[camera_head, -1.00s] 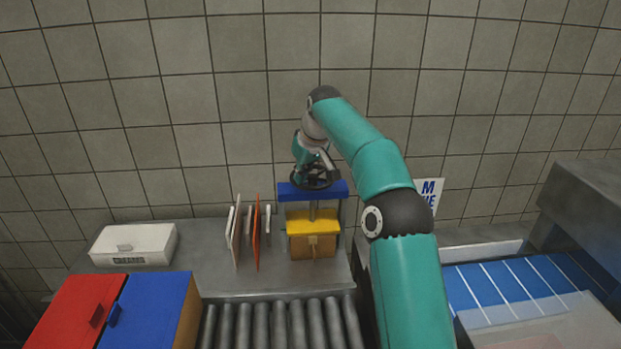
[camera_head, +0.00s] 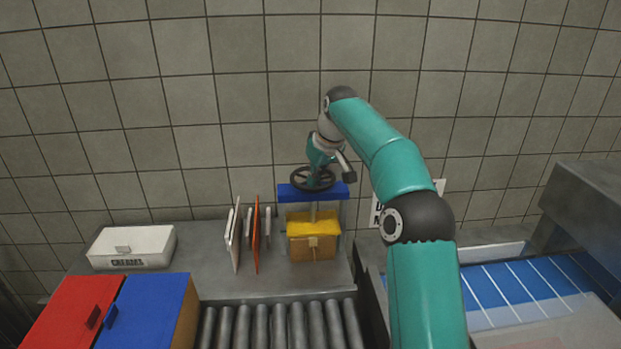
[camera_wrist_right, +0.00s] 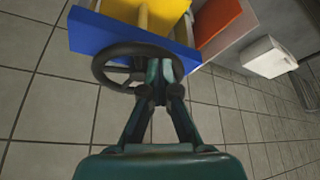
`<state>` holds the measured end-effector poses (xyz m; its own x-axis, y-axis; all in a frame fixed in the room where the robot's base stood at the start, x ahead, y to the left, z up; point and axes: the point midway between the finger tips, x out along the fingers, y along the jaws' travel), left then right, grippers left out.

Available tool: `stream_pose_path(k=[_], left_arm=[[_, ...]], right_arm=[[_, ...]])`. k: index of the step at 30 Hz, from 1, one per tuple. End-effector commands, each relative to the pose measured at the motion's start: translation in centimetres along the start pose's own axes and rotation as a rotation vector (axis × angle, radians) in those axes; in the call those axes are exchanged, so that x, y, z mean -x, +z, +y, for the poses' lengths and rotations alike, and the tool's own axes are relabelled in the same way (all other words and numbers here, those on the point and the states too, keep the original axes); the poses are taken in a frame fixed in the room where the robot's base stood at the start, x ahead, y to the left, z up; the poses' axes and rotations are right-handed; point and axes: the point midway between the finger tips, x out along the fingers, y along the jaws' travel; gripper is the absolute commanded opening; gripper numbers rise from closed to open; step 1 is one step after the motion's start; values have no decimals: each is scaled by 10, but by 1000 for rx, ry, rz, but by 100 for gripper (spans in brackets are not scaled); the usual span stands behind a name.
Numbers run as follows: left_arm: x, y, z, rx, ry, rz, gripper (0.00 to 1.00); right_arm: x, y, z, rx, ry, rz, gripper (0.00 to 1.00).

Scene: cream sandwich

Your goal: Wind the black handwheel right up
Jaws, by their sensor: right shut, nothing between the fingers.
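The black handwheel (camera_head: 295,177) lies flat above the blue top bar (camera_head: 337,191) of a small press by the wall. Below the bar, a yellow plate (camera_head: 312,223) sits over a brown block (camera_head: 300,250). In the right wrist view the handwheel (camera_wrist_right: 97,66) shows beside the blue bar (camera_wrist_right: 88,35). My right gripper (camera_head: 316,180) points down at the handwheel, its fingers shut and empty. In the wrist view its fingertips (camera_wrist_right: 160,68) overlap the wheel's right side; I cannot tell whether they touch it. My left gripper is out of view.
Upright white and orange boards (camera_head: 257,240) stand left of the press. A white labelled box (camera_head: 133,245) is farther left. Red (camera_head: 75,310) and blue (camera_head: 145,308) bins are at front left, rollers (camera_head: 278,325) in front. A blue striped surface (camera_head: 520,290) lies right.

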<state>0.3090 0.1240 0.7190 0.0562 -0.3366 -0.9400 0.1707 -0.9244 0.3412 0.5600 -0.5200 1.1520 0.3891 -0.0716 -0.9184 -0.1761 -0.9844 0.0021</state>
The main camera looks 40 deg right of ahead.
Motion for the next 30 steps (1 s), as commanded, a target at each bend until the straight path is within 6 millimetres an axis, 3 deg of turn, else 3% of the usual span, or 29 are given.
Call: stream_pose_path(k=[3, 15, 30], left_arm=[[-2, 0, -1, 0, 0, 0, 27], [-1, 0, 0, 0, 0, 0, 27], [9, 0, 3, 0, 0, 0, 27]], right_arm=[[-6, 9, 4, -1, -3, -24, 0], [-6, 10, 7, -2, -2, -25, 0], [-3, 15, 27, -1, -2, -23, 0]])
